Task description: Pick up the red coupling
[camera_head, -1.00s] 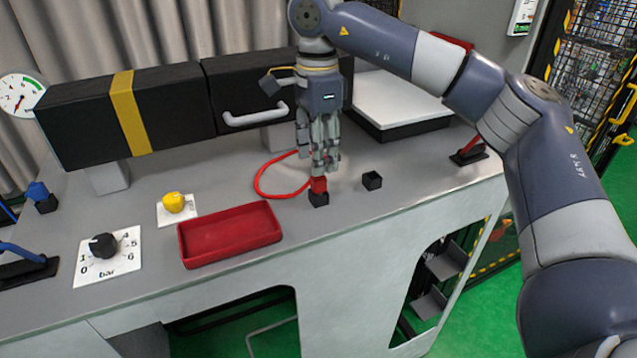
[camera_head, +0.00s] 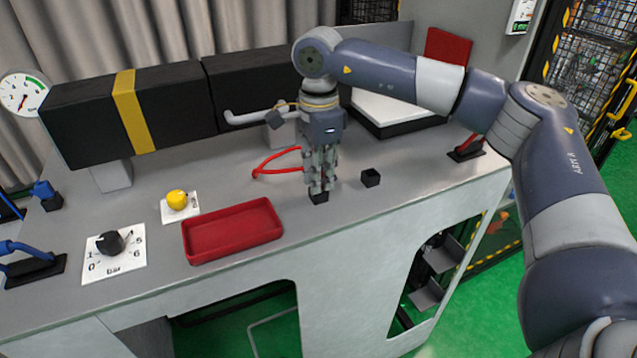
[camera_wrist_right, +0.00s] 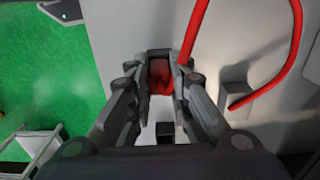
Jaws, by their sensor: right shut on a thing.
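The red coupling (camera_wrist_right: 161,76) shows between the fingers in the right wrist view. My right gripper (camera_head: 320,187) points down at the table and is shut on the coupling; its fingers also show in the right wrist view (camera_wrist_right: 160,85). In the head view the fingers hide the coupling. A small black block (camera_head: 319,198) stands directly under the fingertips. I cannot tell whether the coupling still sits in this block. My left gripper is not in view.
A red hose (camera_head: 272,168) lies behind the gripper. Another black block (camera_head: 371,178) stands to its right. A red tray (camera_head: 232,231) lies to the left, with a yellow knob (camera_head: 177,199) and a black dial (camera_head: 110,243) further left.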

